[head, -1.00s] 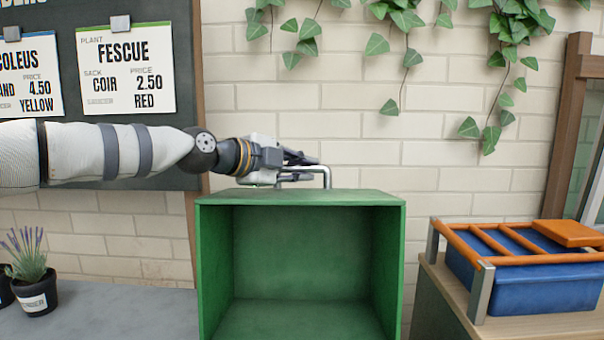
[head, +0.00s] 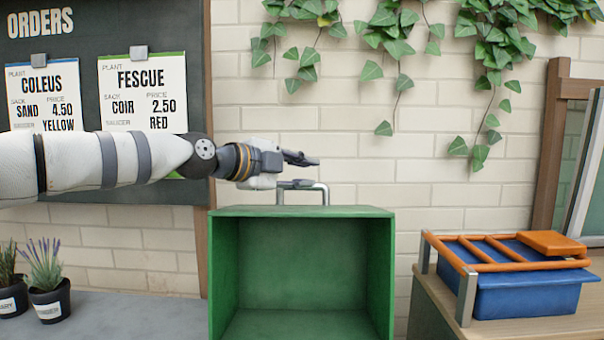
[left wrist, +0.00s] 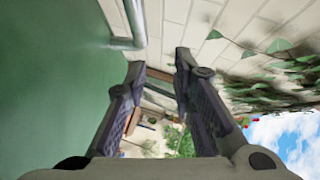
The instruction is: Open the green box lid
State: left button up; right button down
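The green box (head: 230,285) stands in the middle of the head view, and I look straight into its hollow green inside. A bent metal handle (head: 325,193) rises from the green panel along its top (head: 350,211). My left gripper (head: 308,172) is at the handle's left and upper part, with its fingers spread. In the left wrist view, the left gripper (left wrist: 160,62) is open with nothing between its fingertips. The metal handle (left wrist: 136,22) lies beside the fingers there, and a green surface (left wrist: 60,80) fills the left. My right gripper is not in view.
A blue bin (head: 525,294) with an orange rack (head: 482,252) sits on a wooden bench at the right. Potted plants (head: 48,300) stand on a grey surface at the left. The orders board (head: 90,55) and a brick wall (head: 345,120) are behind.

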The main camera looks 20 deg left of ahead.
pick_arm(q)
jog(key=r, duration=0.2)
send_over(273, 208)
jog(key=shift+s+d+f, duration=0.15)
jog(key=shift+s+d, duration=0.15)
jog(key=shift+s+a, duration=0.1)
jog(key=shift+s, duration=0.05)
